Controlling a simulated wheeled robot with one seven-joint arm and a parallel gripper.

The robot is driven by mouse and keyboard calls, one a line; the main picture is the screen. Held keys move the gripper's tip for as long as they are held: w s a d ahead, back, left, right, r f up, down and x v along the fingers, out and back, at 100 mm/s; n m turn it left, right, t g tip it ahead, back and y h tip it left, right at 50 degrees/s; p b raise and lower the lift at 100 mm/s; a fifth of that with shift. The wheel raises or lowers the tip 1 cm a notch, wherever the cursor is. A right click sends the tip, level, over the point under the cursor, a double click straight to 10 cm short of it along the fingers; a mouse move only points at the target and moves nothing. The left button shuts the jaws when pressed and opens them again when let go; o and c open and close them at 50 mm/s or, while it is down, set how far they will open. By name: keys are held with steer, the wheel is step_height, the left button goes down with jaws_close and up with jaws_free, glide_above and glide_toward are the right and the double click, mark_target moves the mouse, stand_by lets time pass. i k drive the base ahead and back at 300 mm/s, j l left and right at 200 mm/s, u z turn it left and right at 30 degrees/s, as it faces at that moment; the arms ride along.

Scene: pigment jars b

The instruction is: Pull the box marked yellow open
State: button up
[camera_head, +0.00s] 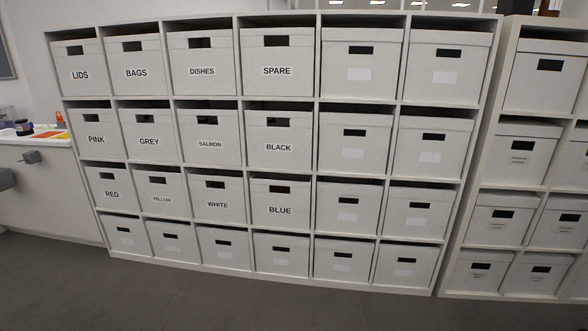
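The box marked YELLOW (163,191) is a white box with a dark handle slot near its top. It stands in the third row from the top of a white shelf unit, second from the left. The RED box (112,187) is to its left and the WHITE box (217,196) to its right. The GREY box (149,134) is above it and an unmarked box (173,242) below. Its front looks about level with its neighbours, inside its compartment.
A counter (45,190) with small jars and coloured sheets stands left of the shelf unit. A second shelf unit (448,276) with similar boxes is at the right. The grey floor (200,300) in front of the shelves is clear.

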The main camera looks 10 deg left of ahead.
mark_target(160, 189)
steer(key=i+u, duration=0.25)
steer(key=i, duration=0.35)
steer(key=i+l+u, duration=0.1)
steer(key=i+u, duration=0.15)
steer(key=i, duration=0.4)
steer(key=i+l+u, duration=0.25)
steer(key=i, duration=0.35)
steer(key=i+j+u, duration=0.35)
steer(key=i, duration=0.25)
steer(key=i+u, duration=0.4)
steer(key=i, duration=0.2)
steer(key=i+l+u, duration=0.15)
steer(key=i+u, duration=0.2)
steer(key=i, duration=0.25)
steer(key=i+j, duration=0.15)
steer(key=i, duration=0.3)
steer(key=i+j+z, duration=0.1)
steer(key=i, duration=0.35)
steer(key=j, duration=0.1)
